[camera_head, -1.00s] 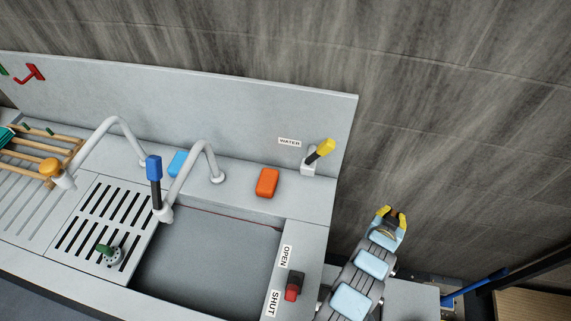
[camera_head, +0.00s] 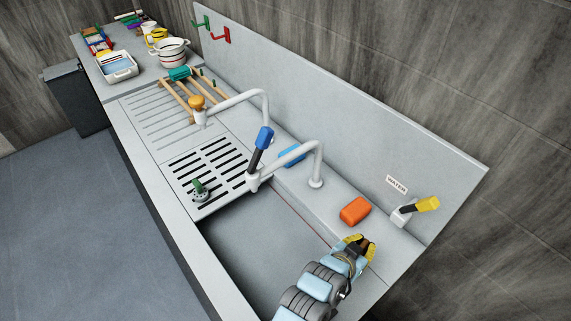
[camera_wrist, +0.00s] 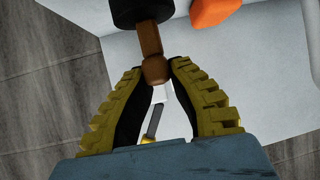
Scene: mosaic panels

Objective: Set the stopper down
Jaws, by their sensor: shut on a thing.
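My gripper (camera_head: 357,245) is above the back right part of the sink, near the rear ledge. In the wrist view my gripper (camera_wrist: 157,68) has its yellow-padded fingers shut on the brown handle of the stopper (camera_wrist: 151,42). The stopper's black end (camera_wrist: 140,10) points away from the fingers, toward the top of the picture, and is partly cut off there. In the head view the stopper is mostly hidden by the fingers.
An orange block (camera_head: 355,211) lies on the rear ledge close to my gripper. The yellow-tipped water lever (camera_head: 427,204) stands to its right. A blue-handled tap (camera_head: 318,165) rises behind the basin (camera_head: 255,255). A slotted drainer (camera_head: 185,173) holds a green-knobbed piece (camera_head: 200,193).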

